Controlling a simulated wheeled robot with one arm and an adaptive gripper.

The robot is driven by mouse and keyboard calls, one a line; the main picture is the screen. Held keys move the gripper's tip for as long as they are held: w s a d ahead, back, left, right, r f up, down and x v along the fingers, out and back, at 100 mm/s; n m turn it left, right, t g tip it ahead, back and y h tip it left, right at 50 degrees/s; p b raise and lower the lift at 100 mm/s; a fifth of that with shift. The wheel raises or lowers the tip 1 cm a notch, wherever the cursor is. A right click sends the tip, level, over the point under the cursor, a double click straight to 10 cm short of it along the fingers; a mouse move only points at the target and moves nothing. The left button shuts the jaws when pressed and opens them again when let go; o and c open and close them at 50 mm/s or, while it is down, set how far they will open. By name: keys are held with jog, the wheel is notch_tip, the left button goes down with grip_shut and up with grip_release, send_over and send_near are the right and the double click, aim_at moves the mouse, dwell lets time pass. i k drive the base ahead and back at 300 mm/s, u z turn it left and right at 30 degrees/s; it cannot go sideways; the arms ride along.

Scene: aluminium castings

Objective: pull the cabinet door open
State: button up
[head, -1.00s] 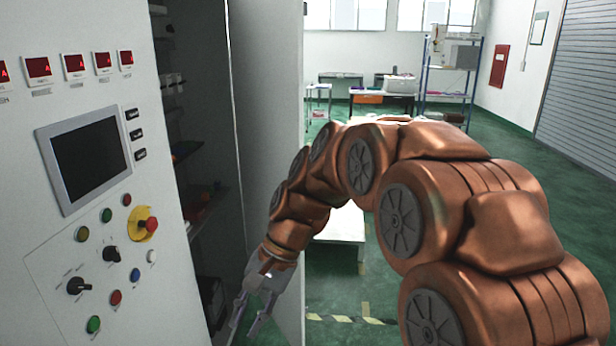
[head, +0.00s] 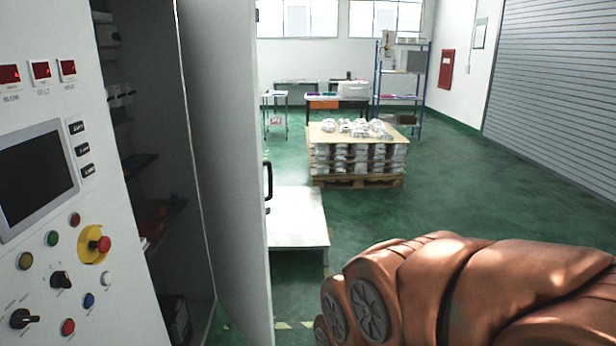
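The cabinet door (head: 225,150) stands open in the head view, swung out toward me, with its inner face showing. Its dark handle (head: 268,187) sticks out past the door's free edge, on the outer side. The cabinet's inside (head: 150,190) is dark, with shelves and small items on them. My copper-coloured arm reaches across the lower right, to the right of the door and apart from the handle in the picture. My gripper is out of view, so its state does not show.
The control panel (head: 40,180) with screen and buttons is at the left. A low white platform (head: 297,218) stands behind the door. A pallet of castings (head: 358,182) stands beyond it. Green floor (head: 460,190) is clear at right.

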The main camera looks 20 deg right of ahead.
aim_at(218, 37)
jog(key=z, duration=1.1)
jog(key=i, duration=0.8)
jog(key=u, duration=0.3)
